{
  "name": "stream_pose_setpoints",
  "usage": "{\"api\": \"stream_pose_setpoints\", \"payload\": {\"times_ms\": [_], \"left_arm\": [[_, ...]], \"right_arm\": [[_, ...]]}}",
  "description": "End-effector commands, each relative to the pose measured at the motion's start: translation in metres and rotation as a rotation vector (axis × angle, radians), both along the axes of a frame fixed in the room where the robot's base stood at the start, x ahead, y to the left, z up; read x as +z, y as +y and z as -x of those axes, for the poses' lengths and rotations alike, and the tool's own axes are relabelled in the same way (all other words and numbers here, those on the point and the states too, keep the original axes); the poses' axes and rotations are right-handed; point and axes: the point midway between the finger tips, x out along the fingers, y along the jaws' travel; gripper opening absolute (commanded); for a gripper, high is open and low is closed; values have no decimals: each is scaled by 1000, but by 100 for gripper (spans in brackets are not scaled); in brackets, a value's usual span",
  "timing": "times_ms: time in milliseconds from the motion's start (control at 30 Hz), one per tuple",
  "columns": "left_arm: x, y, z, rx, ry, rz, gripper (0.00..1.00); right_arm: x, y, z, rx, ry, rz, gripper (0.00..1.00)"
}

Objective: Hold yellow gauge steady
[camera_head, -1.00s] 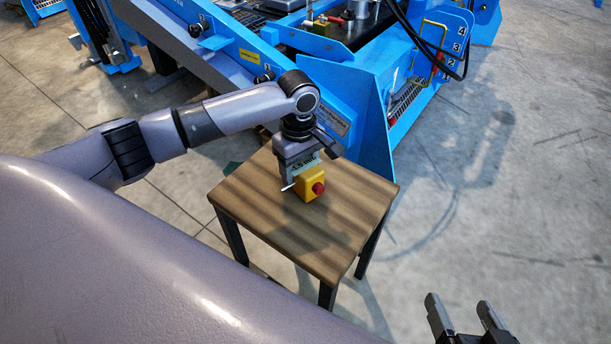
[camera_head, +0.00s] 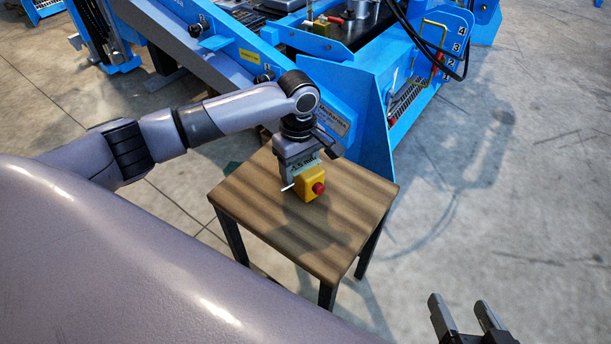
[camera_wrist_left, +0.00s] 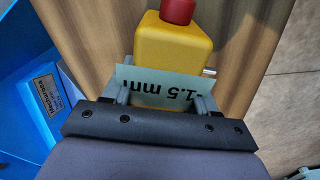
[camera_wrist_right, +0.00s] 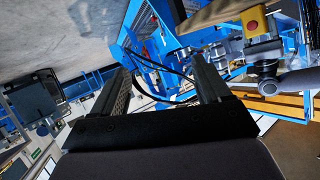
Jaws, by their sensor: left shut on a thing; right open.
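The yellow gauge (camera_head: 309,184) is a small yellow block with a red knob, held just over the wooden stool's top; I cannot tell whether it touches the top. In the left wrist view the gauge (camera_wrist_left: 172,58) sits at the fingertips, with a pale green label reading "1.5 mm" across its near side. My left gripper (camera_head: 300,178) points down and is shut on the gauge. The gauge's underside is hidden. My right gripper (camera_head: 466,314) is open and empty at the lower right, away from the stool. Its two spread fingers (camera_wrist_right: 160,85) show in the right wrist view.
The wooden stool (camera_head: 335,240) with dark legs stands on the concrete floor. A blue machine frame (camera_head: 365,115) with hoses and a yellow handle stands right behind it. The floor on the right (camera_head: 520,210) is clear.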

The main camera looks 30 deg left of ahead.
Motion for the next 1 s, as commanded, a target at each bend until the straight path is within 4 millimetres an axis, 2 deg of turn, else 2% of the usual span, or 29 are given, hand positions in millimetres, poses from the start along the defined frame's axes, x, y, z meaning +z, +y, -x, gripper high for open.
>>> {"api": "stream_pose_setpoints", "payload": {"times_ms": [33, 200, 233, 1000], "left_arm": [[-1, 0, 1, 0, 2, -1, 0], [-1, 0, 1, 0, 2, -1, 0], [-1, 0, 1, 0, 2, -1, 0], [-1, 0, 1, 0, 3, -1, 0]], "right_arm": [[0, 0, 0, 0, 0, 0, 58], [0, 0, 0, 0, 0, 0, 2], [0, 0, 0, 0, 0, 0, 0], [0, 0, 0, 0, 0, 0, 0]]}}
